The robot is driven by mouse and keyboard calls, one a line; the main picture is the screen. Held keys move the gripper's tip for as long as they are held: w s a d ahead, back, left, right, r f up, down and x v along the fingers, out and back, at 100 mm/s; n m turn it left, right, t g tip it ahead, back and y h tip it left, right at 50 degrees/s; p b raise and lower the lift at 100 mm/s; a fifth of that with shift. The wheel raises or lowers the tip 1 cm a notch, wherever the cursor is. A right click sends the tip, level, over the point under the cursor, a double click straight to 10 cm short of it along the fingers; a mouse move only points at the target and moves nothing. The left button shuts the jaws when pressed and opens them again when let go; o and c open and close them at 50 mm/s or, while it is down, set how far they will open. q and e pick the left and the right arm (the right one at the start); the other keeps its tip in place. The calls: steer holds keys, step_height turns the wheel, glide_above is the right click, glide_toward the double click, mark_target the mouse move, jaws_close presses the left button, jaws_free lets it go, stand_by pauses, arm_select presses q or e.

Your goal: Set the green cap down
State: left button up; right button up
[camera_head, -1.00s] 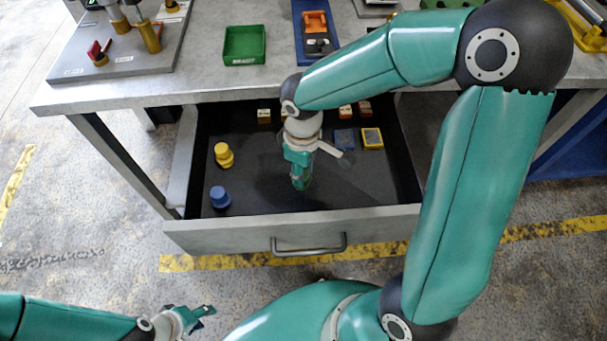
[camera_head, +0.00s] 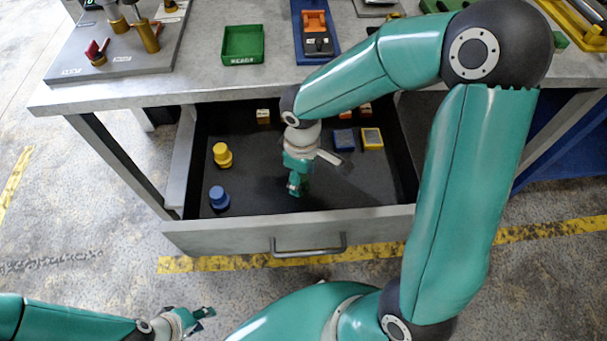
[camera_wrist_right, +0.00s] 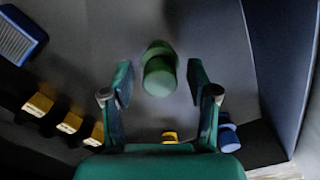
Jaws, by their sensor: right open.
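The green cap (camera_wrist_right: 160,72) shows in the right wrist view between the two spread fingers of my right gripper (camera_wrist_right: 160,82), with a gap on each side. The right gripper is open. In the head view, the right gripper (camera_head: 296,186) points down into the middle of the open drawer (camera_head: 255,190), and I cannot make out the cap apart from the green fingers. My left gripper (camera_head: 204,318) hangs at the lower left, outside the drawer, too small to judge its fingers.
A yellow cap (camera_head: 222,155) and a blue cap (camera_head: 219,198) stand at the drawer's left. Blue (camera_head: 344,140) and yellow-rimmed (camera_head: 372,138) boxes lie right of my wrist. A green tray (camera_head: 244,44) is on the table. The drawer's front right floor is clear.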

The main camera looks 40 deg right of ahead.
mark_target(303, 177)
steer(key=shift+r, duration=0.2)
step_height(303, 177, up, 12)
steer(key=p, duration=0.2)
steer(key=shift+f, duration=0.15)
stand_by(0.4)
